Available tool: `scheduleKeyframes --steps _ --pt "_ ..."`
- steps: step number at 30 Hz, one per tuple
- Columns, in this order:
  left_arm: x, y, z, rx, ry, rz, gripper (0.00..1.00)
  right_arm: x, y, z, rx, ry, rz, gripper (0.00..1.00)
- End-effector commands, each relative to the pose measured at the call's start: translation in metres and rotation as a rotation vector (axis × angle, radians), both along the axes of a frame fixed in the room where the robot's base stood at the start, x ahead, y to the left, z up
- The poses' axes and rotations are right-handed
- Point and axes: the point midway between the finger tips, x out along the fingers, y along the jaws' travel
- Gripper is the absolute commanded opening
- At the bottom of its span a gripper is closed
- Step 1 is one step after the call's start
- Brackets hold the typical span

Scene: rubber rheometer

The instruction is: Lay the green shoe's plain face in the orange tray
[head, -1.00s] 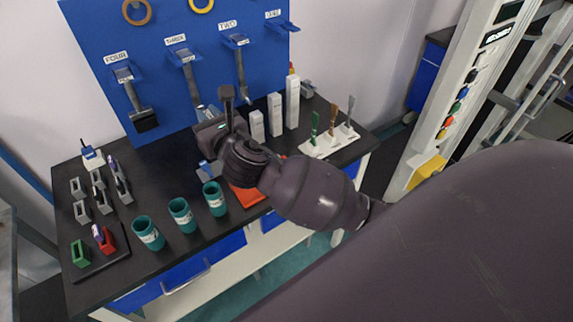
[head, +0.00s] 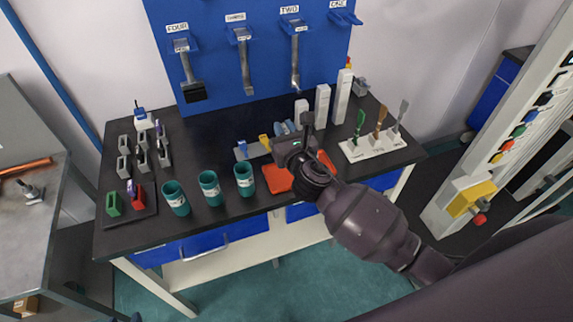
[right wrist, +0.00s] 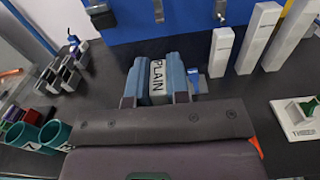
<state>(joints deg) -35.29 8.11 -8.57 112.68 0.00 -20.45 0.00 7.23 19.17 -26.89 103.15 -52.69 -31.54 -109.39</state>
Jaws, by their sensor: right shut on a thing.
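My right gripper (head: 284,129) is shut on a block labelled PLAIN (right wrist: 157,82), between its two blue-grey fingers in the right wrist view. The label faces the wrist camera. The gripper is above the bench, just behind the orange tray (head: 277,179), whose middle is hidden by my wrist. My left gripper is not in view.
Teal cups (head: 209,187) stand left of the tray. A small rack with blue and yellow pieces (head: 265,143) lies behind it. White blocks (head: 322,103) and a white stand with upright paddles (head: 375,148) are at right. Several grey shoes (head: 124,165) stand at left.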

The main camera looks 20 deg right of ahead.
Motion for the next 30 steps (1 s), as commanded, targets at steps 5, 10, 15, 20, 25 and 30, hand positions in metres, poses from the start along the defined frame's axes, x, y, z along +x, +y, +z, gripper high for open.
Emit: scheduleKeyframes --steps 5,10,15,20,25,30 --pt "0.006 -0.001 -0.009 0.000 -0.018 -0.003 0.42 0.000 0.000 -0.043 0.002 0.003 -0.001 0.00" --pt "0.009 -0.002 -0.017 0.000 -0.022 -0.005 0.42 0.000 0.000 -0.069 0.000 0.002 -0.001 0.00" --pt "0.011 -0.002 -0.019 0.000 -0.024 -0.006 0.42 0.000 0.000 -0.076 0.000 -0.001 -0.001 0.00" --pt "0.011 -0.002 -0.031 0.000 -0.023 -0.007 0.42 0.000 0.000 -0.098 0.001 0.003 0.000 0.00" --pt "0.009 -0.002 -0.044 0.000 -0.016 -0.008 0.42 0.000 0.000 -0.116 0.000 0.002 0.000 0.00" --pt "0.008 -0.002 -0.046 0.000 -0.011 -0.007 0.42 0.000 0.000 -0.117 0.000 0.000 0.001 0.00"
